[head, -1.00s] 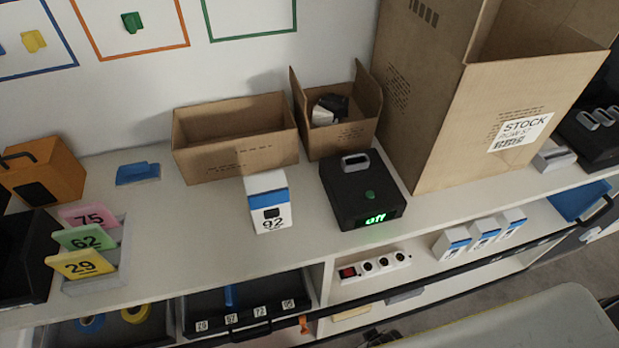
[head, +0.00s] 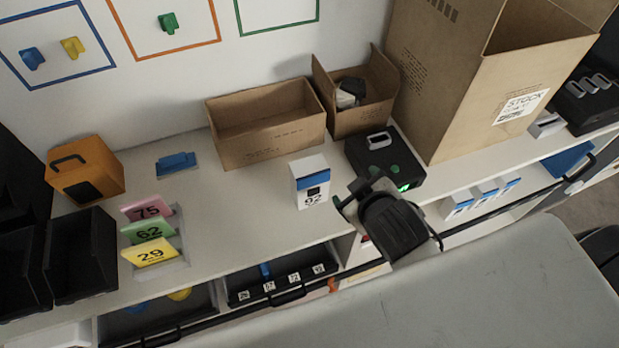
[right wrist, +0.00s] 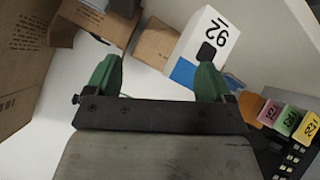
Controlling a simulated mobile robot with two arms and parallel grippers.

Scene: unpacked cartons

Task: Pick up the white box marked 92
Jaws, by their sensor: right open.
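The white box marked 92 (head: 311,187), with a blue band near its top, stands upright on the shelf top. In the right wrist view the box (right wrist: 196,45) appears behind and beside the right-hand finger, with its number upside down. My right gripper (head: 366,190) is just right of the box in the head view, in front of the black device. In the right wrist view its green fingers (right wrist: 157,80) are apart with nothing between them. The finger covers a small part of the box. My left gripper is not in view.
A black device (head: 375,153) with a green display is behind my right gripper. An open low carton (head: 270,142) and a smaller open carton (head: 362,118) stand behind the box. Numbered cards (head: 150,254) are at left. Shelf top left of the box is clear.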

